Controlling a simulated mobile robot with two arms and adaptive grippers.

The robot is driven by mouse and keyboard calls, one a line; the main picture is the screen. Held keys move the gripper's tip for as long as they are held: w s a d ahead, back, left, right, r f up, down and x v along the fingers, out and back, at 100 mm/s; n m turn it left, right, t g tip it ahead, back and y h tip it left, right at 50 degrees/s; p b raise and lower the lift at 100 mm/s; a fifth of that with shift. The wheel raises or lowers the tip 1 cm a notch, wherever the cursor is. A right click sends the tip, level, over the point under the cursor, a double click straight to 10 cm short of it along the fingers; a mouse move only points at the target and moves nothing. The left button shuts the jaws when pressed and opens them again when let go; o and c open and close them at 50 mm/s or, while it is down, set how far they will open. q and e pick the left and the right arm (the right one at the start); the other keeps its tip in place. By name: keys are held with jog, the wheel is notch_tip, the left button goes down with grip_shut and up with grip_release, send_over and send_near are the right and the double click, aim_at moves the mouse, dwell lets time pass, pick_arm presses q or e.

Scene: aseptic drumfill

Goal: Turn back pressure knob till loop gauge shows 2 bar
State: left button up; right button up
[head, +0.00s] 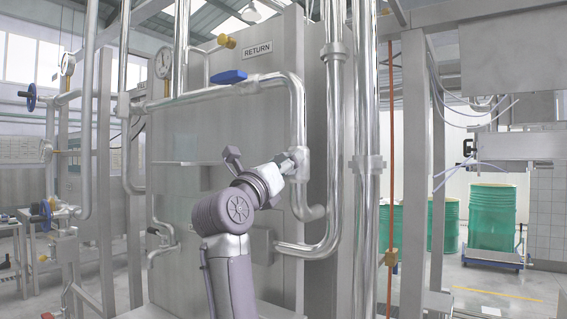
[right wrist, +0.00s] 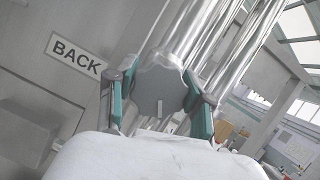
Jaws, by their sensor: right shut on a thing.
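My right gripper (head: 293,163) reaches up to the pipework on the steel panel in the head view. In the right wrist view my right gripper (right wrist: 161,104) has its two green-padded fingers closed on either side of a grey lobed knob (right wrist: 160,88) with a light mark near its lower edge. The knob sits beside a sign reading BACK (right wrist: 76,56). In the head view the gripper and wrist mostly hide the knob. A round dial gauge (head: 163,64) stands on the pipe at the upper left; its reading is too small to tell. My left gripper is not in view.
A blue valve handle (head: 229,77) sits on the pipe below the RETURN sign (head: 257,50). A second gauge (head: 68,64) is at far left. Vertical steel pipes (head: 335,150) run close right of the gripper. Green drums (head: 492,217) stand at the back right.

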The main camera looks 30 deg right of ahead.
jog(key=shift+c, duration=0.9)
jog(key=shift+s+m+g+h, duration=0.1)
jog(key=shift+m+g+h, duration=0.15)
jog(key=shift+m+g, duration=0.7)
jog(key=shift+w+m+g+h, duration=0.1)
jog(key=shift+m+g+h, duration=0.2)
jog(key=shift+m, duration=1.3)
jog(key=shift+s+m+g+h, duration=0.1)
jog(key=shift+m+g+h, duration=0.3)
jog(key=shift+m, duration=0.85)
jog(key=o, duration=1.2)
jog(key=shift+c, duration=0.2)
jog(key=v, duration=0.7)
jog(key=shift+a, duration=0.3)
jog(key=shift+s, duration=0.1)
